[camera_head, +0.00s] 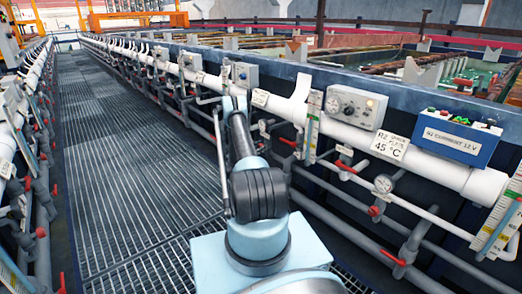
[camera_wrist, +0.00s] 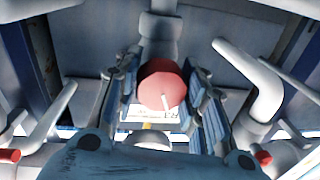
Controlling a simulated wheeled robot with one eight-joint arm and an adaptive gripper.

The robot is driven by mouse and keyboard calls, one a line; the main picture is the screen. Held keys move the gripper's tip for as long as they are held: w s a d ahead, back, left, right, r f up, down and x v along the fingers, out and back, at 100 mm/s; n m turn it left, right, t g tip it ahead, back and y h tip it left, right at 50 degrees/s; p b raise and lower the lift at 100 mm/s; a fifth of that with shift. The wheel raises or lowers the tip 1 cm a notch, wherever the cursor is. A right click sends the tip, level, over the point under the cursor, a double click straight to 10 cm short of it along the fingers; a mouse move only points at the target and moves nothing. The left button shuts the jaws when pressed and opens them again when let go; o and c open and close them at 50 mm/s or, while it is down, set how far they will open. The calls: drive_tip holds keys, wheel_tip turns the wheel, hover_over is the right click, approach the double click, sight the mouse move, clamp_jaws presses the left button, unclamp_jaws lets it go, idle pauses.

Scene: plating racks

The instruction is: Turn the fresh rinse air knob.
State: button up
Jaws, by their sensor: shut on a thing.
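In the wrist view a round red knob (camera_wrist: 158,82) with a white pointer line sits between the two blue-padded fingers of my gripper (camera_wrist: 163,92). The fingers flank the knob on both sides and are shut on it. The white line points down and slightly right in the picture. A white label plate (camera_wrist: 150,140) shows behind the knob, partly covered and too blurred to read. In the head view my arm reaches forward to the white pipe line; the knob and gripper fingers cannot be made out there.
In the wrist view, pale bent pipes (camera_wrist: 262,95) stand close on the right. In the head view, grey gauge boxes (camera_head: 355,105), a blue rectifier box (camera_head: 458,135) and red-handled valves (camera_head: 375,210) line the right rack. The grated aisle (camera_head: 115,150) on the left is clear.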

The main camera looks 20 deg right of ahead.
drive_tip(key=shift+w+a, duration=0.1)
drive_tip(key=shift+a, duration=0.05)
drive_tip(key=o, duration=1.1)
drive_tip(key=shift+c, duration=0.2)
drive_tip(key=v, duration=1.2)
